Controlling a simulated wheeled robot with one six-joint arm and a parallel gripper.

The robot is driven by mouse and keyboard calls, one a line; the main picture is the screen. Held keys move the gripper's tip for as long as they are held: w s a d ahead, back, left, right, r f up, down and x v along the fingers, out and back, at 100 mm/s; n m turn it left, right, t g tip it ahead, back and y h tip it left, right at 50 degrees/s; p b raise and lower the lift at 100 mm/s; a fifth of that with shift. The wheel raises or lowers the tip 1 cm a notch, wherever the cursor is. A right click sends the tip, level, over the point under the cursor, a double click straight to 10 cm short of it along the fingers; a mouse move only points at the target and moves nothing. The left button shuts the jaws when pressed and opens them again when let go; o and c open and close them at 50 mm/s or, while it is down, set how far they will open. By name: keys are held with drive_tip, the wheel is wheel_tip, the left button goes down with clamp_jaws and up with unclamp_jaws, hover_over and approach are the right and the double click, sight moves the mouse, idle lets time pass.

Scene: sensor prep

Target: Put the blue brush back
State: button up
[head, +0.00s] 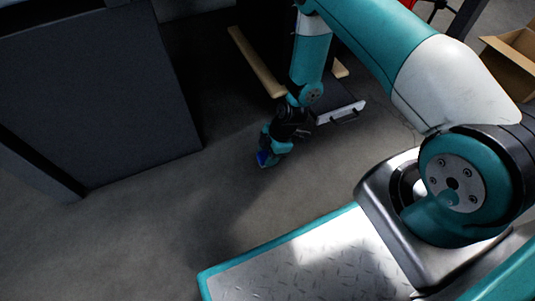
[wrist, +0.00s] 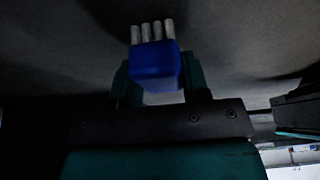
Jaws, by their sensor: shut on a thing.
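My gripper (head: 272,147) is low over the grey floor in the head view, between the dark cabinet and my base. It is shut on the blue brush (head: 264,159), of which only a small blue patch shows there. In the wrist view the blue brush (wrist: 155,62) sits between the two teal fingers of my gripper (wrist: 160,84). Several pale bristle tufts stick out from its far end, away from my wrist. The floor lies beyond it, and the brush appears to be held clear of it.
A large dark cabinet (head: 95,95) stands at the left. Behind my arm is a dark unit with a wooden strip (head: 257,62) and a pale-edged drawer or tray with a handle (head: 342,113). An open cardboard box (head: 513,55) is at the upper right. The floor (head: 150,225) at the lower left is clear.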

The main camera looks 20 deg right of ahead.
drive_tip(key=o, duration=0.8)
drive_tip(key=shift+f, duration=0.1)
drive_tip(key=shift+o, duration=0.2)
drive_tip(key=shift+r, duration=0.4)
drive_tip(key=p+v, duration=0.9)
drive_tip(key=v, duration=0.2)
drive_tip(key=a+r+m, duration=0.2)
drive_tip(key=a+r, duration=0.1)
drive_tip(key=r, duration=0.9)
drive_tip(key=a+r+m, duration=0.2)
drive_tip(key=a+r, duration=0.1)
drive_tip(key=r, duration=0.9)
drive_tip(key=s+a+r+m, duration=0.3)
drive_tip(key=s+r+m, duration=0.4)
drive_tip(key=s+r, duration=1.1)
drive_tip(key=shift+s, duration=0.3)
